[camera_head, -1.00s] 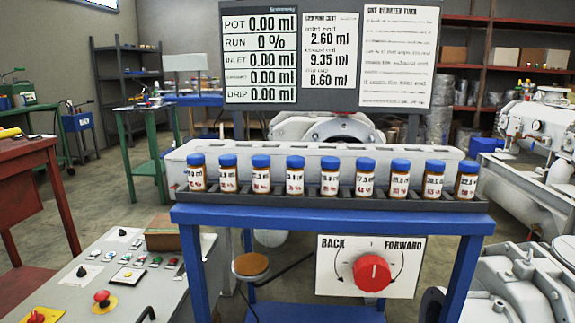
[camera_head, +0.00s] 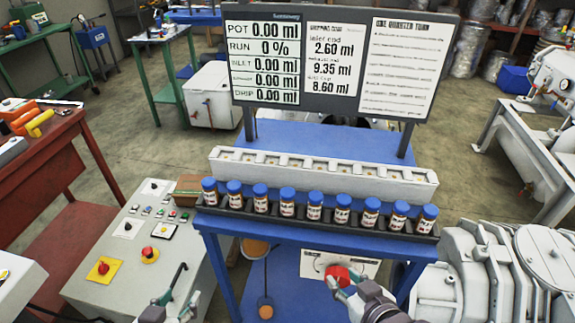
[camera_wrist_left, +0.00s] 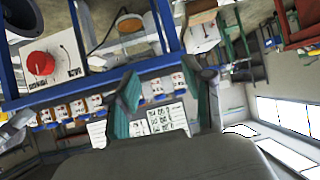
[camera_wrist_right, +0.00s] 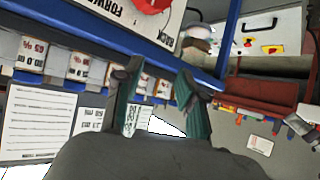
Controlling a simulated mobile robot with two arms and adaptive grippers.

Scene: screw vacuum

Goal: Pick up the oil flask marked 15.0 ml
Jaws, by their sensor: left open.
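Several amber flasks with blue caps (camera_head: 287,203) stand upright in a row in a dark rack (camera_head: 318,228) on the blue stand. Their white labels are too small to read in the head view, so I cannot tell which is 15.0 ml. Flasks also show upside down in the left wrist view (camera_wrist_left: 77,109) and the right wrist view (camera_wrist_right: 78,67). My left gripper (camera_head: 180,287) is open and empty, low in front of the stand at left. My right gripper (camera_head: 343,284) is open and empty, in front of the stand, overlapping the red knob in the picture.
A pale slotted block (camera_head: 320,172) lies behind the flasks, below a display board (camera_head: 330,60). The red knob (camera_head: 338,271) is on a white panel under the rack. A grey control console (camera_head: 125,250) stands left; pale machinery (camera_head: 500,265) stands right.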

